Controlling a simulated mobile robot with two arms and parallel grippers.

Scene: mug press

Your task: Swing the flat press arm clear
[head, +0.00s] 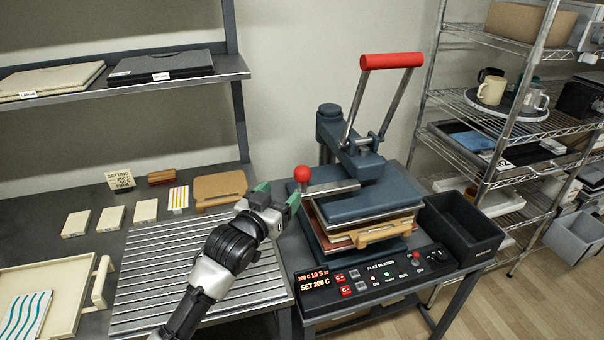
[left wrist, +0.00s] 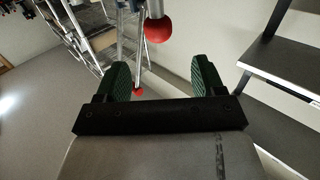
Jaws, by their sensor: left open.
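The flat press (head: 365,195) stands right of centre, with a dark blue upper plate over a lower plate and a tan-handled piece between them. Its red-topped lever handle (head: 391,61) stands raised. A side bar ends in a red ball knob (head: 302,174), which also shows in the left wrist view (left wrist: 158,30). My left gripper (head: 276,197) is open, with green-padded fingers just left of and below the knob. In the left wrist view (left wrist: 164,85) the knob is beyond the fingertips, and no contact shows. My right gripper is not in view.
A control panel (head: 375,277) fronts the press, and a dark bin (head: 460,228) stands at its right. A ribbed metal rack (head: 190,270) lies under my left arm. A wire shelf with mugs (head: 491,90) stands at the right. Small blocks (head: 111,218) lie at the left.

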